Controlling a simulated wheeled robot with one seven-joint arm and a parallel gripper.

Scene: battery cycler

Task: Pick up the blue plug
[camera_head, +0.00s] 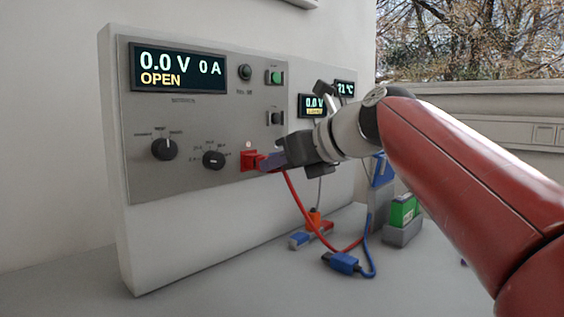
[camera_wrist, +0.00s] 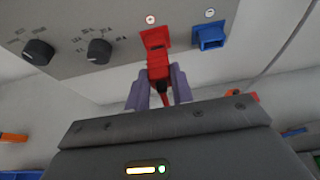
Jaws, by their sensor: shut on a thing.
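The blue plug (camera_head: 341,263) lies on the table below the panel, with a blue cable curling up from it. It is well below my gripper and apart from it. My gripper (camera_head: 268,161) is up at the panel, its purple fingers closed around the red plug (camera_wrist: 158,70). The red plug is at the red socket (camera_wrist: 155,38) and lines up with it; how deep it sits I cannot tell. The blue socket (camera_wrist: 208,37) is to the right of the red one in the wrist view and looks empty. The gripper body hides it in the head view.
The panel (camera_head: 190,185) has knobs, buttons and a display reading 0.0 V, 0 A, OPEN. A red cable (camera_head: 300,205) hangs from the red plug. A green battery (camera_head: 403,210) stands in a grey holder at the right. The table's front left is clear.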

